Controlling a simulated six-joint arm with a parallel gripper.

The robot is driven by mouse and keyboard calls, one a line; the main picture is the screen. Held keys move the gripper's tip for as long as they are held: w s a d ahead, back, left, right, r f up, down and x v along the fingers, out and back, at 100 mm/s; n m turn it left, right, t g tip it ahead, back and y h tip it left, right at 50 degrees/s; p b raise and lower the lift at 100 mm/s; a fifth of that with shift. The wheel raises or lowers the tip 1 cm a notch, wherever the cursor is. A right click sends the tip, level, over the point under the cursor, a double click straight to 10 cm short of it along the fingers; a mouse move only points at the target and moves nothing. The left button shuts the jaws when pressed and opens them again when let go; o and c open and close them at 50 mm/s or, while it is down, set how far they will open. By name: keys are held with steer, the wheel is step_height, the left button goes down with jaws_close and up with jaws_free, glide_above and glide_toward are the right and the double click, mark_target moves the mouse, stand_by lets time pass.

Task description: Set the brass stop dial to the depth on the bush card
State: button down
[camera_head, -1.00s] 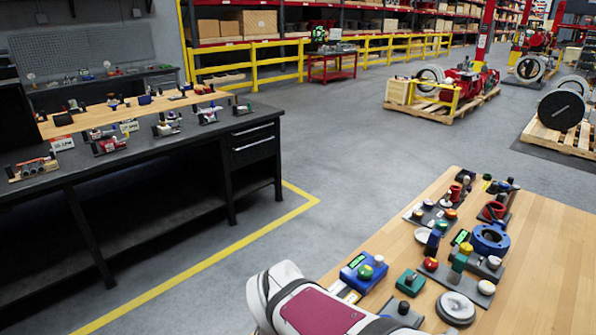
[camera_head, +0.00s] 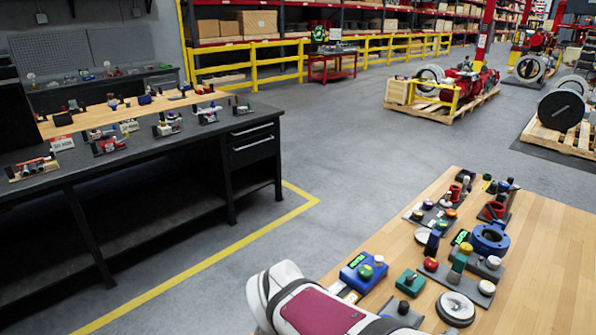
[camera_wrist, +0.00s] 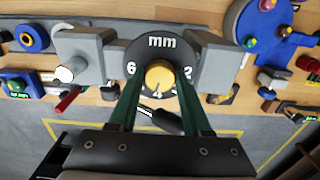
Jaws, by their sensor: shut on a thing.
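In the wrist view, the brass dial knob (camera_wrist: 159,74) sits at the centre of a dark round face (camera_wrist: 160,52) marked "mm", with 6 at its left, 2 at its right and 4 below. My gripper (camera_wrist: 160,82) is shut on the brass knob, its two green fingers on either side. The fingers cover parts of the lower face. A dark mark on the knob's lower edge is close to the 4; its exact reading is unclear. I cannot make out the bush card or its depth. The head view does not show my gripper.
Grey blocks (camera_wrist: 85,55) flank the dial. A red-handled part (camera_wrist: 68,99) and a large blue part (camera_wrist: 262,25) are nearby. The wooden table (camera_head: 548,240) holds several fixtures, including a blue box (camera_head: 362,272); its right side is clear. A dark bench (camera_head: 150,160) stands left.

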steer(key=n, duration=1.5)
steer(key=shift+n, duration=2.7)
steer(key=shift+c, duration=1.7)
jaws_free()
